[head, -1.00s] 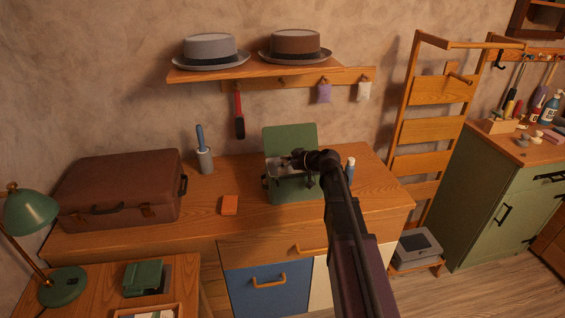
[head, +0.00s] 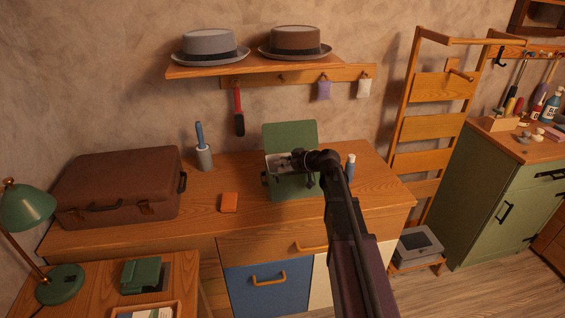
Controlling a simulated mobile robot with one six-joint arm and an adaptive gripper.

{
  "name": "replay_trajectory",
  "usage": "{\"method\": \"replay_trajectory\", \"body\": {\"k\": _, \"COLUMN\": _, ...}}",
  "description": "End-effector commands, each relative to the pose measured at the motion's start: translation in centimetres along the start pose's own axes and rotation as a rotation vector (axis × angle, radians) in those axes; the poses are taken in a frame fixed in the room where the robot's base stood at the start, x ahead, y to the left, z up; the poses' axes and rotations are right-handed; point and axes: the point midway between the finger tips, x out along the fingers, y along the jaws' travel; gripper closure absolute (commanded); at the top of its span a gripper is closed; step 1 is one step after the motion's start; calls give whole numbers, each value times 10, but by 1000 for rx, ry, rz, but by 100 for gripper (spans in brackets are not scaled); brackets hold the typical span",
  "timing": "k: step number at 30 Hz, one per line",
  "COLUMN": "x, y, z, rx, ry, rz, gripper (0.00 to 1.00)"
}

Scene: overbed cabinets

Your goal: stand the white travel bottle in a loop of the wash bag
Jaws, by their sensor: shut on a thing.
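The wash bag (head: 290,135) looks to be the green open case on the wooden dresser, its back panel standing upright against the wall side. My gripper (head: 283,162) is at the bag's front part, in front of the upright panel. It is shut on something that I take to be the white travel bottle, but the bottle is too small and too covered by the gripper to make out. The loops cannot be made out either. My arm hides the bag's right side.
A blue bottle with a pale cap (head: 350,167) stands right of the bag, close to my arm. An orange block (head: 229,203), a lint roller (head: 204,150) and a brown suitcase (head: 120,188) are to the left. A shelf with two hats (head: 265,71) overhangs behind.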

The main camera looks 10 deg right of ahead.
Motion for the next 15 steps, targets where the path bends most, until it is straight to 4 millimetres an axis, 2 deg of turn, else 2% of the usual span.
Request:
{"method": "replay_trajectory", "body": {"k": 8, "x": 2, "y": 0, "z": 4, "rx": 0, "ry": 0, "rz": 0, "gripper": 100}}
{"method": "replay_trajectory", "body": {"k": 9, "x": 2, "y": 0, "z": 4, "rx": 0, "ry": 0, "rz": 0, "gripper": 54}}
{"method": "replay_trajectory", "body": {"k": 12, "x": 1, "y": 0, "z": 4, "rx": 0, "ry": 0, "rz": 0, "gripper": 24}}
{"method": "replay_trajectory", "body": {"k": 15, "x": 1, "y": 0, "z": 4, "rx": 0, "ry": -1, "rz": 0, "gripper": 22}}
